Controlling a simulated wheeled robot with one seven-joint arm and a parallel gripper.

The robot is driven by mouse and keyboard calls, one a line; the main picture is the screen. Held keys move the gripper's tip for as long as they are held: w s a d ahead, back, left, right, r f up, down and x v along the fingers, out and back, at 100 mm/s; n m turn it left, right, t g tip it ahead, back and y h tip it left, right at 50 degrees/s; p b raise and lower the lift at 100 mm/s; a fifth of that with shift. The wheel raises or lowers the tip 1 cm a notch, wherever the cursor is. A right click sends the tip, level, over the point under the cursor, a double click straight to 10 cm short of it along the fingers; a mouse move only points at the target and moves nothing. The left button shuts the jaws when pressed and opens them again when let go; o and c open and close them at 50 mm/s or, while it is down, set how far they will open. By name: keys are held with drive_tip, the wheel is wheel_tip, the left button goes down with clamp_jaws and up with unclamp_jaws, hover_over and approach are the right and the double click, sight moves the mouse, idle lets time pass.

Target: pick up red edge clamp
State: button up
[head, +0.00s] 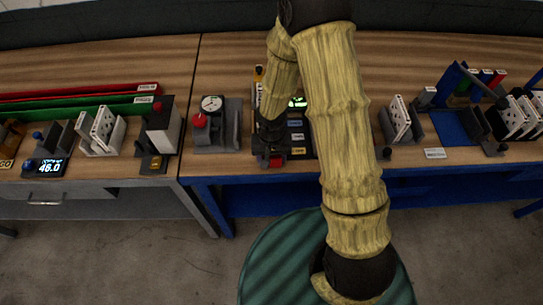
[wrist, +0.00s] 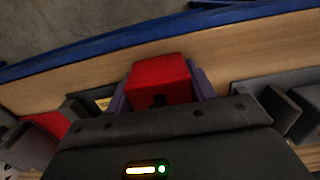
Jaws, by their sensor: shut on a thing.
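The red edge clamp (wrist: 160,80) shows in the wrist view as a red block between my gripper's two purple-grey fingers. My gripper (wrist: 162,92) is shut on it. In the head view my gripper (head: 270,138) points down over the dark rack near the table's front edge. A small red part of the clamp (head: 277,162) shows just below it. My arm and gripper hide much of the rack, and I cannot tell whether the clamp touches the surface beneath it.
A dial gauge (head: 211,104) on a grey stand is left of my gripper. A white filter (head: 400,118) in a holder stands to the right. A blue mat (head: 452,128) lies farther right. Bare wood (head: 350,60) runs along the back.

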drive_tip(key=shift+r, duration=0.1)
wheel_tip(320, 180, up, 10)
drive_tip(key=shift+f, duration=0.1)
idle(0.4)
drive_tip(key=shift+f, duration=0.1)
idle(0.4)
